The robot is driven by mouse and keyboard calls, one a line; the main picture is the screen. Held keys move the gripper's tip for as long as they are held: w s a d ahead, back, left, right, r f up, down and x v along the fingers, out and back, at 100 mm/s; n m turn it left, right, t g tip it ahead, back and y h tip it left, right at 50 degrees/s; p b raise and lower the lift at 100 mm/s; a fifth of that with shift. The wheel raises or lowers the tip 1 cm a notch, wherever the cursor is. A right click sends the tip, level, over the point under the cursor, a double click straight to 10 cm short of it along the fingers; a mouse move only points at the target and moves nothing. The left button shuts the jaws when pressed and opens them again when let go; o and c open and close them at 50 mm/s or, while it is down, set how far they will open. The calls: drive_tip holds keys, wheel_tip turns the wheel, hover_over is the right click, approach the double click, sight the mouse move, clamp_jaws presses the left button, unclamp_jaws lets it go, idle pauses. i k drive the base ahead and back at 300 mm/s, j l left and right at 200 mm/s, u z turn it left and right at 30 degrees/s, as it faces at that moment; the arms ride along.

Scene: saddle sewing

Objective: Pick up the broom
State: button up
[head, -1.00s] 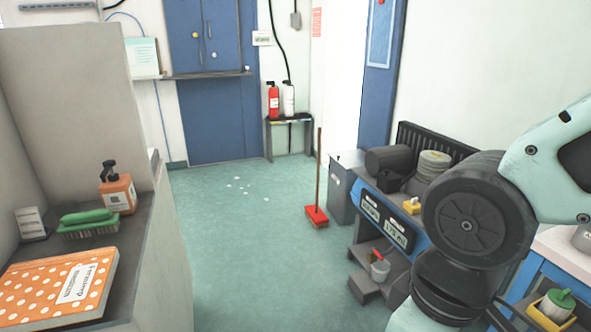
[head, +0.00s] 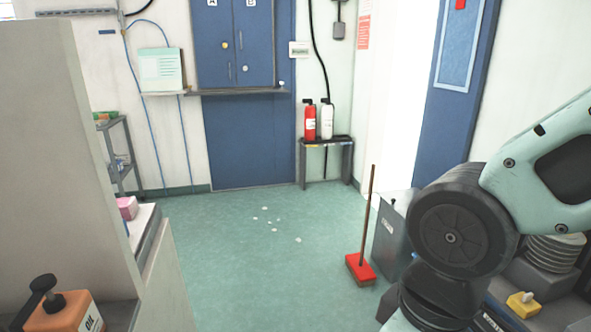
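The broom (head: 366,217) stands upright on the green floor right of the middle of the head view. It has a thin brown handle and a red head (head: 360,268) with bristles at the floor. It stands beside a grey bin and apart from my arm. My arm's links fill the right side of the view, in front of the broom and nearer to me. My gripper is outside the view.
A grey bin (head: 391,238) stands just right of the broom. Small white scraps (head: 272,229) lie on the open floor (head: 230,260). A counter with an orange pump bottle (head: 66,311) is at left. A low stand (head: 326,142) holds two extinguisher-like bottles at the back.

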sight(363, 275)
drive_tip(key=i, duration=1.85)
drive_tip(key=i+j+z, duration=0.15)
drive_tip(key=i, duration=0.6)
drive_tip(key=i+z, duration=0.2)
drive_tip(key=z, duration=0.15)
drive_tip(key=i+z, duration=0.15)
drive_tip(key=z, duration=0.25)
